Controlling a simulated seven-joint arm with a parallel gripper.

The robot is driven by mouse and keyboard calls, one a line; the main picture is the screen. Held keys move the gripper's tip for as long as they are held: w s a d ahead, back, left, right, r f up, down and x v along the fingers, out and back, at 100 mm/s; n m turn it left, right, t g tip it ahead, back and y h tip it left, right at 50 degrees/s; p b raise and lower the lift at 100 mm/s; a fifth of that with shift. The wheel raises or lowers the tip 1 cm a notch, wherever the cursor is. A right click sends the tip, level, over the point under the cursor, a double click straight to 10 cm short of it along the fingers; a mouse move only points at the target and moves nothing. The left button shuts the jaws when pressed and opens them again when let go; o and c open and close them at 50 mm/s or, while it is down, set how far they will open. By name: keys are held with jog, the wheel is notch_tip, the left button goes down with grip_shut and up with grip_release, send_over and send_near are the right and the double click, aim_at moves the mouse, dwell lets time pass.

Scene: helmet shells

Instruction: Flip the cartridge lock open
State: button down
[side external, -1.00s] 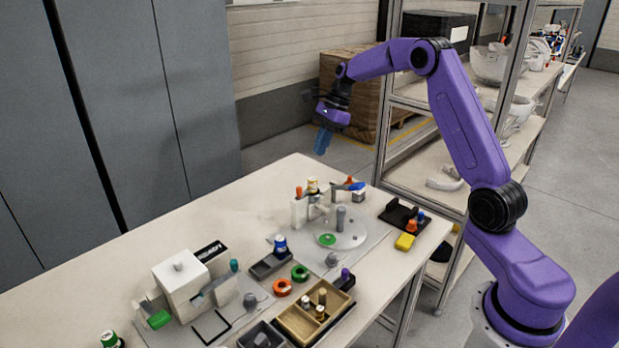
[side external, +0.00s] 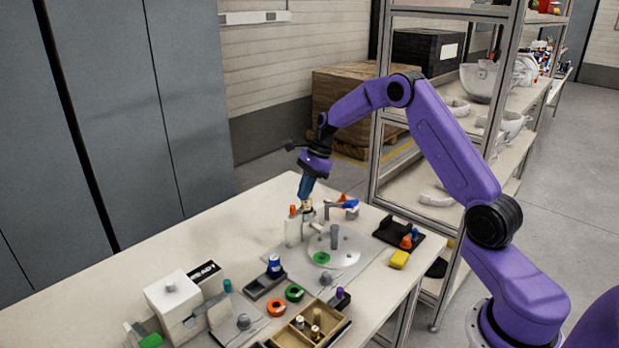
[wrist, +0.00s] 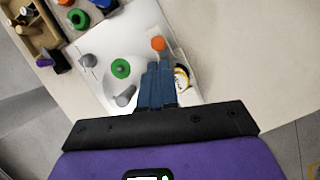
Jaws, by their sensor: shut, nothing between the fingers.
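My gripper (side external: 306,190) is shut and empty, pointing down over the back of the round-plate fixture; its blue fingers also show in the wrist view (wrist: 157,72). A small cartridge-like cylinder with a white and yellow label (wrist: 181,78) is just right of the fingers in the wrist view and partly hidden. Contact cannot be told. A white upright block (side external: 293,232) with an orange top (side external: 292,210) stands beside it; the orange top also shows in the wrist view (wrist: 158,43). A blue-tipped lever (side external: 350,203) is right of the fingers. I cannot tell which part is the lock.
The round plate (side external: 345,252) carries a grey post (side external: 334,236) and a green disc (side external: 321,258). The table's back left is clear.

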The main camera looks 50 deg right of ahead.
aim_at(293, 208)
jog(key=shift+x, duration=0.9)
jog(key=shift+w+a, duration=0.1)
jog(key=shift+a, duration=1.2)
jog(key=v, duration=1)
jog(key=shift+d, duration=0.25)
jog(key=shift+r, duration=0.1)
